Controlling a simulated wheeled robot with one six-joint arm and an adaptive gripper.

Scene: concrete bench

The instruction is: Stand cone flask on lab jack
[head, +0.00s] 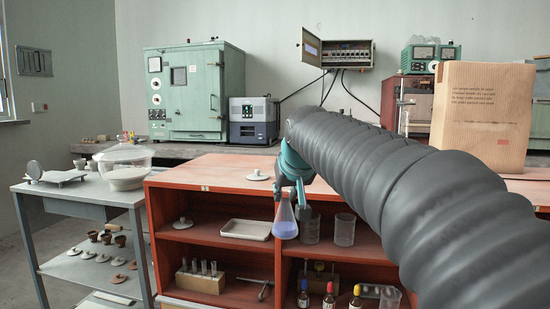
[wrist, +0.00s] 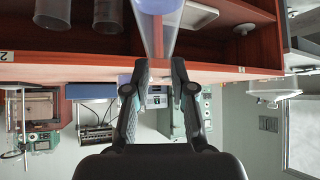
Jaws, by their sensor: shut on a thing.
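The cone flask (head: 285,222) is clear glass with bluish-purple content. It hangs upright from my gripper (head: 292,187), in front of the red shelf unit. In the wrist view, which is upside down, the flask (wrist: 157,35) shows between the fingers of my gripper (wrist: 159,75), which is shut on its neck. A low blue block (wrist: 92,91) stands at the red top in the wrist view. I cannot tell whether it is the lab jack. In the head view my arm hides that part of the top.
The red unit's top (head: 225,172) is mostly clear at left, with a small white lid (head: 258,176). A cardboard box (head: 483,115) stands at right. Beakers (head: 344,230) and a white tray (head: 245,229) fill the shelf. A glass desiccator (head: 124,168) stands on the left trolley.

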